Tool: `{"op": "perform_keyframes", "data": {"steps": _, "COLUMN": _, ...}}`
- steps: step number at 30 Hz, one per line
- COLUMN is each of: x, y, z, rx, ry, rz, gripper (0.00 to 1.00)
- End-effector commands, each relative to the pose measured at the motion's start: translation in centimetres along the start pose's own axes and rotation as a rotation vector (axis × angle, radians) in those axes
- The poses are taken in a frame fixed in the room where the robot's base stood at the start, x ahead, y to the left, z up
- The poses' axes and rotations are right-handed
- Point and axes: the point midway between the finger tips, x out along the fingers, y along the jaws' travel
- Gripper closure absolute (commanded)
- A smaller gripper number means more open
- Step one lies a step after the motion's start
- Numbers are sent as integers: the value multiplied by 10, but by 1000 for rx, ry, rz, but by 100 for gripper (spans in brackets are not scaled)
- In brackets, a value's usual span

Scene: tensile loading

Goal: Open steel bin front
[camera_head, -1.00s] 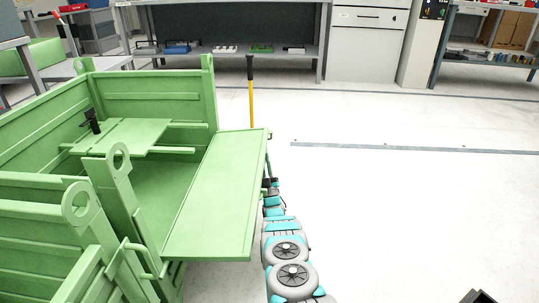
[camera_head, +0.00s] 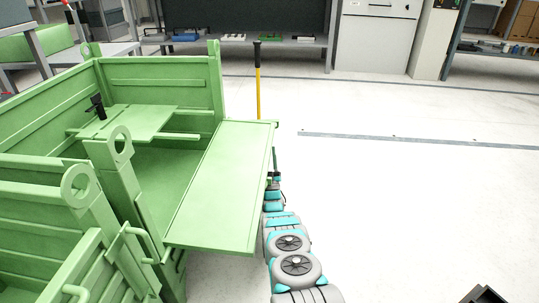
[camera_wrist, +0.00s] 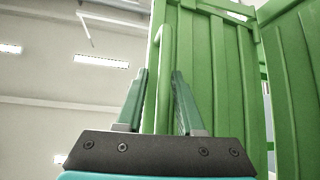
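The green steel bin (camera_head: 160,72) stands at the left in the head view. Its front panel (camera_head: 222,190) is swung down and sticks out to the right, close to level, so the bin's inside shows. My arm reaches along the panel's right edge, and the panel partly hides its end in the head view. In the wrist view, my gripper (camera_wrist: 161,78) has its two fingers apart, with a green upright bar (camera_wrist: 164,50) of the bin between them. A gap shows on the left of the bar. Whether a finger touches it, I cannot tell.
Inside the bin is a green plate (camera_head: 125,122) with a small black object (camera_head: 97,106) on it. A yellow pole with a black top (camera_head: 258,85) stands behind the panel. A workbench (camera_head: 285,41) and cabinets stand at the back.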

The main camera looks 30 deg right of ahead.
Motion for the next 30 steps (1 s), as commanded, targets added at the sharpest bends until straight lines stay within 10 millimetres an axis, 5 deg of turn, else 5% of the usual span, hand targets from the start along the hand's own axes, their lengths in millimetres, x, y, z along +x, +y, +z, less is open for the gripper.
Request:
{"op": "perform_keyframes", "data": {"steps": 17, "x": -7, "y": 1, "z": 0, "rx": -1, "ry": 1, "rz": 1, "gripper": 54}}
{"op": "perform_keyframes", "data": {"steps": 30, "x": -72, "y": 1, "z": 2, "rx": -2, "ry": -2, "rz": 0, "gripper": 54}}
